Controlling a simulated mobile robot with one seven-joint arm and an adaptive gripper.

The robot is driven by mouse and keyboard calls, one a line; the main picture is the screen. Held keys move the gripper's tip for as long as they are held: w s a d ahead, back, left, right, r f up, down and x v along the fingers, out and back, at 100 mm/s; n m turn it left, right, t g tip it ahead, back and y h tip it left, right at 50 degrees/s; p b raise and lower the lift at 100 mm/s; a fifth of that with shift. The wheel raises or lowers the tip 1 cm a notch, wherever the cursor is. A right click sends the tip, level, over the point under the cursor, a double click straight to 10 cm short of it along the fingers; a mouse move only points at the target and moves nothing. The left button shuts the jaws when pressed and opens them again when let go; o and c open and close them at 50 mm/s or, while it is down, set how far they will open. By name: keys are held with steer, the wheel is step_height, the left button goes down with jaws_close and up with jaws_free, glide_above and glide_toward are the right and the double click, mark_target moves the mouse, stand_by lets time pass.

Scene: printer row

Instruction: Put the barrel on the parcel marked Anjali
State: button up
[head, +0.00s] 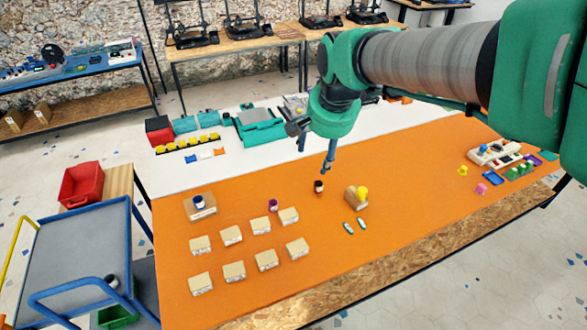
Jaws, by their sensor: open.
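Several small tan parcels stand on the orange table top; two of them are a front parcel (201,284) and a right parcel (297,249). Their markings are too small to read, so I cannot tell which is marked Anjali. A small dark and white round piece (319,187) stands on the orange surface and may be the barrel. A purple piece (273,205) stands among the parcels, a blue and white piece (199,202) is on the back left parcel, and a yellow piece (362,192) is at the parcel on the right. My gripper (315,156) is open and empty above the dark piece.
Teal boxes, a red box (160,131) and a yellow strip (188,144) stand at the back left. Electronics (495,153) are at the right end. A blue-framed cart (80,255) is at the left.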

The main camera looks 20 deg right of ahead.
steer(key=s+a+n, duration=0.4)
steer(key=s, duration=0.4)
steer(key=s+a+n+t, duration=0.1)
steer(key=s+a+n, duration=0.3)
steer(key=s, duration=0.5)
steer(key=shift+a+r+t+y, duration=0.15)
steer(key=shift+r+t+y, duration=0.05)
steer(key=shift+t+y, duration=0.1)
steer(key=shift+w, duration=0.1)
step_height(320, 180, down, 13)
steer(key=b, duration=1.3)
